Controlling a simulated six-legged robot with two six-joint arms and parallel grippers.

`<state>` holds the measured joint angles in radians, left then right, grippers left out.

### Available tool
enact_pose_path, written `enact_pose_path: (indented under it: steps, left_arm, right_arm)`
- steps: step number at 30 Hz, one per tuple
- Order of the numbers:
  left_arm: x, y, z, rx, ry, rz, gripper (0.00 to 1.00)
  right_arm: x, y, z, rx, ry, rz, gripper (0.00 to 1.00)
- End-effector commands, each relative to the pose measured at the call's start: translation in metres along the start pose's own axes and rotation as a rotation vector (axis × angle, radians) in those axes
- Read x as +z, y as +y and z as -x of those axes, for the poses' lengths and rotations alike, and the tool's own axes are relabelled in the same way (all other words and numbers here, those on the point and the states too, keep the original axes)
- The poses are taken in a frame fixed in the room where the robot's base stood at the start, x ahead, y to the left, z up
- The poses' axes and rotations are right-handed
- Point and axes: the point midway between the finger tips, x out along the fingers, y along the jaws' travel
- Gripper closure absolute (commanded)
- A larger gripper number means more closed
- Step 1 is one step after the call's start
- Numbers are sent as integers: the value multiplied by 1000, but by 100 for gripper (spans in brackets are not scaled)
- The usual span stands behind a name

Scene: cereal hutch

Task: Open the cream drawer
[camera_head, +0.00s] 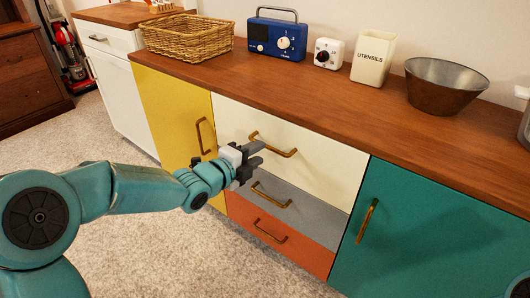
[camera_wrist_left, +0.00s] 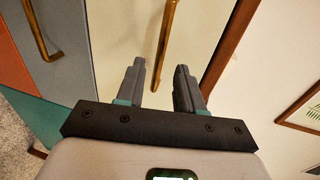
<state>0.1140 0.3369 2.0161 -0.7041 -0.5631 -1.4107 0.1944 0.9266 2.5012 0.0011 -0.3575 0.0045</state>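The cream drawer (camera_head: 315,160) is shut, the top one of a stack of three in the cabinet. Its brass bar handle (camera_head: 280,151) shows partly behind my left gripper (camera_head: 256,154). In the left wrist view, the handle (camera_wrist_left: 167,40) runs down into the gap between the two fingers of the left gripper (camera_wrist_left: 160,80). The fingers are apart, one on each side of the handle, with nothing gripped. Whether the fingers reach past the bar is hard to tell. My right gripper is not in view.
Below are a grey drawer (camera_head: 302,211) and an orange drawer (camera_head: 306,253), both shut. A yellow door (camera_head: 170,110) and a teal door (camera_head: 430,240) flank the stack. The wooden top (camera_head: 330,95) bears a basket (camera_head: 187,38), radio (camera_head: 276,35), timer (camera_head: 328,53), utensil holder (camera_head: 373,60) and bowl (camera_head: 443,86).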

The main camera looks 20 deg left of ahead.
Motion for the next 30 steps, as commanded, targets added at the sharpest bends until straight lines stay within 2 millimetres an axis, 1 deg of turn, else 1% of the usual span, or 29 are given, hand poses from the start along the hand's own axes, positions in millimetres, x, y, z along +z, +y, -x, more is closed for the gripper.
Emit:
enact_pose_path:
  steps: [1, 3, 6, 11, 18, 19, 20, 21, 22, 30]
  left_arm:
    - [0, 2, -12, 1, 1, 0, 63]
    - [-1, 2, -23, 0, 1, -1, 63]
    - [0, 1, -35, 1, 1, 0, 63]
    - [0, 0, -43, 0, -1, 1, 63]
    - [0, 0, -44, 0, -1, 0, 63]
    - [0, 0, -44, 0, -1, 0, 70]
    - [0, 0, -43, 0, -1, 0, 79]
    - [0, 0, -43, 0, -1, 0, 92]
    - [0, 0, -43, 0, -1, 0, 100]
    - [0, 0, -43, 0, -1, 0, 100]
  right_arm:
    - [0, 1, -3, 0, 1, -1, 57]
    - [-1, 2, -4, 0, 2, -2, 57]
    - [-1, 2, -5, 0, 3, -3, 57]
    - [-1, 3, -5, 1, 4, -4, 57]
    - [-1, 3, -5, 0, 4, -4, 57]
    - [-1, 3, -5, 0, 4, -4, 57]
    - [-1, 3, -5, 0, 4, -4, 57]
    - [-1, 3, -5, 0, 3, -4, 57]
    - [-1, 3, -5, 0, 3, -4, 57]
    - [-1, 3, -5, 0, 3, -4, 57]
